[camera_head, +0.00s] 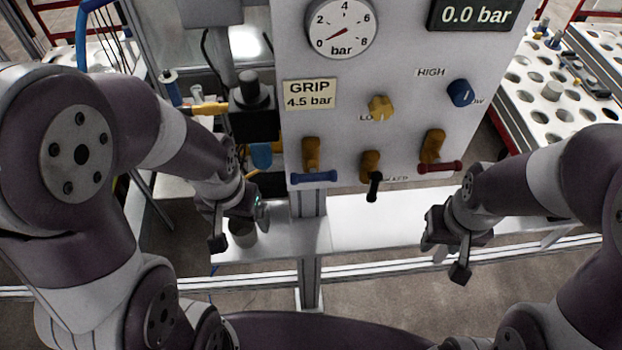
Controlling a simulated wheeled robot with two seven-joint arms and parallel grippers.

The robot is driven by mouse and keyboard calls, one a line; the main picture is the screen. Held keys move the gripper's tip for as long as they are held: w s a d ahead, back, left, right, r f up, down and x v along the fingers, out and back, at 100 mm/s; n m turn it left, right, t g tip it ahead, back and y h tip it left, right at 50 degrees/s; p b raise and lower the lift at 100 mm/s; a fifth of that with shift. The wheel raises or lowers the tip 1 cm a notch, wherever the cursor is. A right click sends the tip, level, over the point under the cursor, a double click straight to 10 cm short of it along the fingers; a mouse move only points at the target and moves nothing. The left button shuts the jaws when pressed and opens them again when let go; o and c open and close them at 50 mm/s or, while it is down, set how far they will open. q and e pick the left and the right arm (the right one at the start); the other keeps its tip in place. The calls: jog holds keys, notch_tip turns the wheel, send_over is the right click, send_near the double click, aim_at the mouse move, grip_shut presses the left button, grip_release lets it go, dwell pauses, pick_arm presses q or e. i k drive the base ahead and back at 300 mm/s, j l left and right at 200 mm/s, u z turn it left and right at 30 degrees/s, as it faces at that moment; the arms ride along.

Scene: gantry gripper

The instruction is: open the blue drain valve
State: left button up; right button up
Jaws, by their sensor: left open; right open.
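A valve with a brass body and a blue handle (313,178) sits at the lower left of the light grey panel (345,90). Its blue bar handle lies horizontal across the bottom of the brass body. My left gripper (241,228) is open and empty, below and left of the blue handle and apart from it. My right gripper (443,254) is open and empty, below the panel's lower right side.
A black-handled valve (374,184) and a red-handled valve (425,167) sit right of the blue one. The gauge (340,28) needle points near 0, and the display (474,14) reads 0.0 bar. A black regulator (252,108) stands left of the panel.

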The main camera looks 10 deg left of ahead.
aim_at(332, 175)
jog(key=k+j, duration=0.25)
jog(key=k, duration=0.15)
jog(key=k+j+z, duration=0.15)
jog(key=k+j, duration=0.1)
jog(key=k, duration=0.1)
